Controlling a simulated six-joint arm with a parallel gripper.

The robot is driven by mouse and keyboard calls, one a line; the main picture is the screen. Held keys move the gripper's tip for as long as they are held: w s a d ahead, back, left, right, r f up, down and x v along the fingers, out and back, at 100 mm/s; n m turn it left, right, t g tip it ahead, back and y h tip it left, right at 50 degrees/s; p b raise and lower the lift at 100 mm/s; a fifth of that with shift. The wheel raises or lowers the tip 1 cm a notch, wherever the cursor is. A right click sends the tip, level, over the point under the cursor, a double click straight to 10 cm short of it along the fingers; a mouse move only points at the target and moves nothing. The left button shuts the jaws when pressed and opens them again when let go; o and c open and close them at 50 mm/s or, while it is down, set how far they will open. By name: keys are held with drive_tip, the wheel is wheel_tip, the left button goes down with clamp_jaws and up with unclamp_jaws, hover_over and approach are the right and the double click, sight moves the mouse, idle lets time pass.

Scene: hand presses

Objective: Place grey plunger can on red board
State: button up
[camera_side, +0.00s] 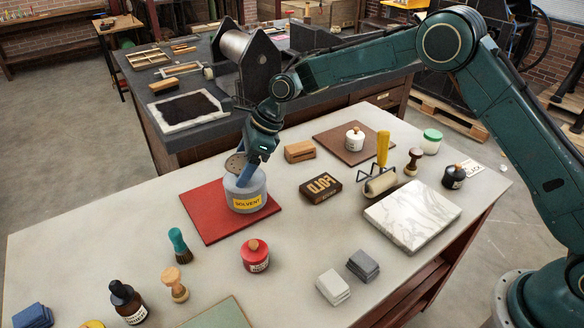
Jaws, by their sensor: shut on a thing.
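The grey plunger can (246,194) has a yellow SOLVENT label and stands upright over the right part of the red board (207,222). It looks to be resting on the board, though I cannot tell if a small gap is left under it. My gripper (246,176) comes down from above and is shut on the can at its top. The fingers and the wrist hide part of the can's lid. The left and front parts of the red board are bare.
A wooden block (299,152) and a dark FOLD block (320,188) lie to the right. A brown board (335,147) holds a white jar (354,139).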

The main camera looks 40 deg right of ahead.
drive_tip(key=shift+w+f, duration=0.1)
drive_tip(key=shift+f, duration=1.45)
drive_tip(key=o, duration=2)
drive_tip(key=shift+f, duration=0.35)
drive_tip(key=shift+r, duration=0.15)
drive_tip(key=v, duration=1.2)
